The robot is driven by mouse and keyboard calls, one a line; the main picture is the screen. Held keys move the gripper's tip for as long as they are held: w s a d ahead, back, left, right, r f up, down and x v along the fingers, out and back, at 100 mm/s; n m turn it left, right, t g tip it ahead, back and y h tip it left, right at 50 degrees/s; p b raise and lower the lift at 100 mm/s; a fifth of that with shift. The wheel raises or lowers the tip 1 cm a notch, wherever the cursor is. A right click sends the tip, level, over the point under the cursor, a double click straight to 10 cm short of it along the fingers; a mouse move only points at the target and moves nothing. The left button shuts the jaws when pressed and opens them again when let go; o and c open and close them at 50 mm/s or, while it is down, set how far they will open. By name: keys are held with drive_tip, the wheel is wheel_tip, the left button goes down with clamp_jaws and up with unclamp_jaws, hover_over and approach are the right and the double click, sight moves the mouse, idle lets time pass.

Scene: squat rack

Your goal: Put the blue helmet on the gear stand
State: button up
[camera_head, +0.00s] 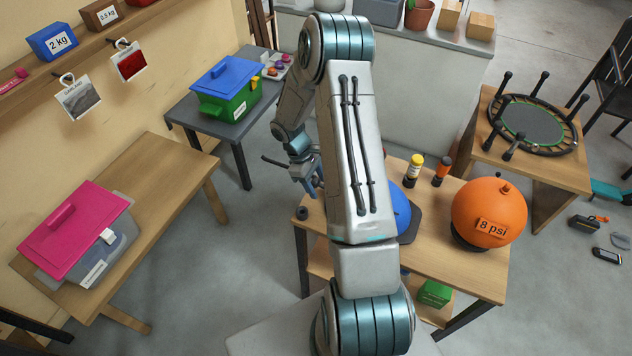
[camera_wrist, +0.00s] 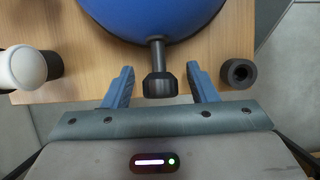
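The blue helmet, a rounded blue shape (camera_head: 401,208), is on the wooden table over a dark pad, mostly hidden behind my arm in the head view. In the wrist view a blue dome (camera_wrist: 165,14) fills the top edge, and a dark stem with a black knob (camera_wrist: 160,86) sticks out from it towards me. My gripper (camera_wrist: 161,82) is open, with one finger on each side of the knob and gaps showing. My gripper also shows at the table's left edge in the head view (camera_head: 314,184). I cannot make out a gear stand.
A small black cylinder (camera_wrist: 238,73) stands right of my fingers; a white-topped object (camera_wrist: 24,69) is at left.

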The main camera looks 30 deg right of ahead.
drive_tip(key=shift+r, duration=0.1)
drive_tip(key=a+r+m+t+b, duration=0.1)
drive_tip(key=a+r, duration=0.2)
drive_tip(key=r, duration=0.6)
drive_tip(key=a+r+b, duration=0.1)
drive_tip(key=a+r, duration=0.2)
drive_tip(key=r, duration=0.6)
drive_tip(key=s+a+r+m+t+y, duration=0.1)
drive_tip(key=s+a+r+m+t, duration=0.1)
drive_tip(key=s, duration=0.7)
drive_tip(key=s+a+r+m+t+y, duration=0.1)
drive_tip(key=s+a+r+m+t, duration=0.2)
drive_tip(key=s+a+r, duration=0.3)
drive_tip(key=s+r+m, duration=0.1)
drive_tip(key=s+r, duration=0.2)
drive_tip(key=s, duration=0.1)
drive_tip(key=shift+s+m+t+y, duration=0.2)
drive_tip(key=shift+m+t+y, duration=0.1)
drive_tip(key=shift+y, duration=0.1)
